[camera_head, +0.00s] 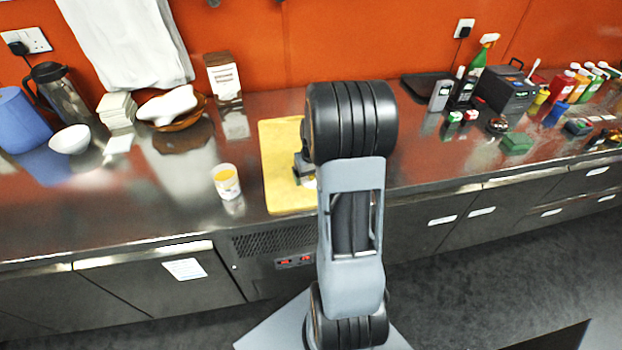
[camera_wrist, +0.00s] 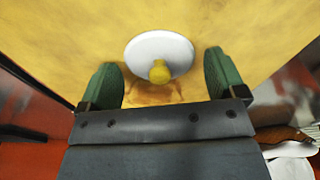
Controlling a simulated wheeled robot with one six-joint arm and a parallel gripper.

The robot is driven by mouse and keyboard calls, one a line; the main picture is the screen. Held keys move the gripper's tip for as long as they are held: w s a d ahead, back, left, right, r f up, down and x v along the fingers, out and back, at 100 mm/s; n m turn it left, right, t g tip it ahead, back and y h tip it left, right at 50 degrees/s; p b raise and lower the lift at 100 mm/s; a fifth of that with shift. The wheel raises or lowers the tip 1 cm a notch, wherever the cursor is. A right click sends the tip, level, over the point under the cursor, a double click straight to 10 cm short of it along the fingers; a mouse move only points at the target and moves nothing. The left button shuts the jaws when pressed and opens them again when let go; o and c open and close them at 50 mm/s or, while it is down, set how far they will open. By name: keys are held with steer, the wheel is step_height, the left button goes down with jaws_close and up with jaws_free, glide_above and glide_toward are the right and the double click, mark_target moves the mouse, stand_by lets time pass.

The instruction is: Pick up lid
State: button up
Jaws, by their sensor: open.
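The lid (camera_wrist: 145,50) is a white disc with a yellow knob. In the wrist view it lies on the yellow board (camera_wrist: 50,40), just beyond and between my fingertips. My gripper (camera_wrist: 168,80) is open, with a green-padded finger on each side and nothing between them touching the lid. In the head view the yellow board (camera_head: 283,150) lies on the steel counter, and my arm covers its right part. The lid there is mostly hidden behind my arm and gripper.
A white tub with yellow contents (camera_head: 226,182) stands left of the board. A carton (camera_head: 223,75) stands behind it. A brown bowl (camera_head: 178,118) and a blue container (camera_head: 20,120) are farther left. Bottles and a dark box (camera_head: 505,92) stand to the right. The steel counter (camera_head: 90,210) is clear at front left.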

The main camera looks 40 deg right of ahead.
steer(key=c, duration=0.9)
steer(key=shift+r, duration=0.1)
